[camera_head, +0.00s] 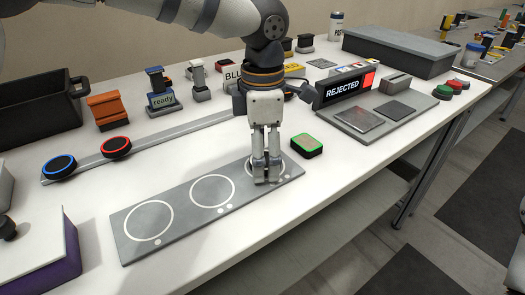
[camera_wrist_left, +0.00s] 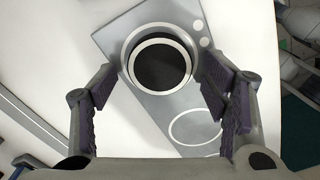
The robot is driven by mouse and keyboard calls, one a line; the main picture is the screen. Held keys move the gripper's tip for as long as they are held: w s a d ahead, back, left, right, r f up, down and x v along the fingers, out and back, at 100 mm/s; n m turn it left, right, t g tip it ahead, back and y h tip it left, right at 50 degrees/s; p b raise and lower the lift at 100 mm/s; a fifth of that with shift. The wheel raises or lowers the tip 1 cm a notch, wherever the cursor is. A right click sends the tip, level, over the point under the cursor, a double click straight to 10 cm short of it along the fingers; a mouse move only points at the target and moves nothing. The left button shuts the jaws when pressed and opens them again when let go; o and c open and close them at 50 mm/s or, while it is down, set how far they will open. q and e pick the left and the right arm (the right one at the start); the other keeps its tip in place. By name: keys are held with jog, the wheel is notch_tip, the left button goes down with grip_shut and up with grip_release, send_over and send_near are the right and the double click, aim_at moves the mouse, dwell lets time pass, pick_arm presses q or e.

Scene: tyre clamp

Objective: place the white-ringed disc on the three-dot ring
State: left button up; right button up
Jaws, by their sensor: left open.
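The grey plate (camera_head: 180,218) carries a row of white rings: a one-dot ring (camera_head: 149,220), a two-dot ring (camera_head: 212,191) and a right-hand ring (camera_head: 283,166) mostly behind my gripper. The white-ringed disc (camera_wrist_left: 160,66), dark with a white rim, sits over an end ring of the plate in the left wrist view. My left gripper (camera_head: 266,181) points down over the right-hand ring. Its open fingers flank the disc in the wrist view, with gaps visible. My right gripper is not in view.
A green-edged block (camera_head: 307,145) stands just right of the plate. Blue-ringed (camera_head: 59,166) and red-ringed (camera_head: 117,147) discs lie on a rail at the left. A "REJECTED" display (camera_head: 345,86) stands behind right.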

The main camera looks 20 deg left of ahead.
pick_arm(q)
jog(key=shift+r, duration=0.1)
notch_tip(320, 180, up, 12)
dwell(0.5)
